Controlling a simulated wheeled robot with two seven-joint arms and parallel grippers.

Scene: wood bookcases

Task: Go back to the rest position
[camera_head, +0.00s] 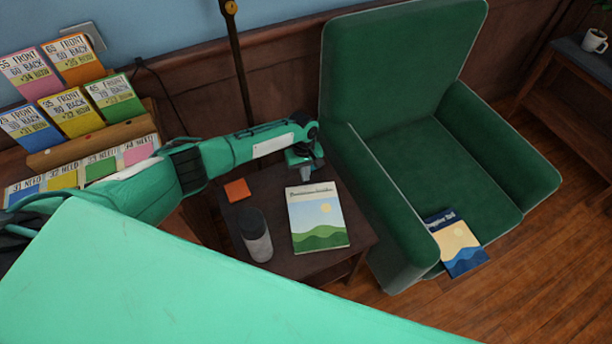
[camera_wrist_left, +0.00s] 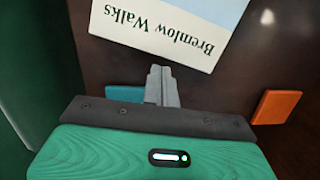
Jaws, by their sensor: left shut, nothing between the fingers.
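My left gripper (camera_head: 307,172) is over the back edge of the small dark side table (camera_head: 325,262), just behind a book with a green hill cover (camera_head: 318,220). In the left wrist view the gripper's fingers (camera_wrist_left: 160,78) are together and empty, close to the edge of the book titled "Bremlow Walks" (camera_wrist_left: 185,32). I cannot tell whether they touch it. My left arm reaches in from the left. My right gripper is in neither view.
An orange square (camera_head: 237,190) and a dark-topped grey cylinder (camera_head: 256,235) stand on the table. A green armchair (camera_head: 425,165), with another book (camera_head: 456,243) on its seat front, is close on the right. Card racks (camera_head: 95,138) stand at left.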

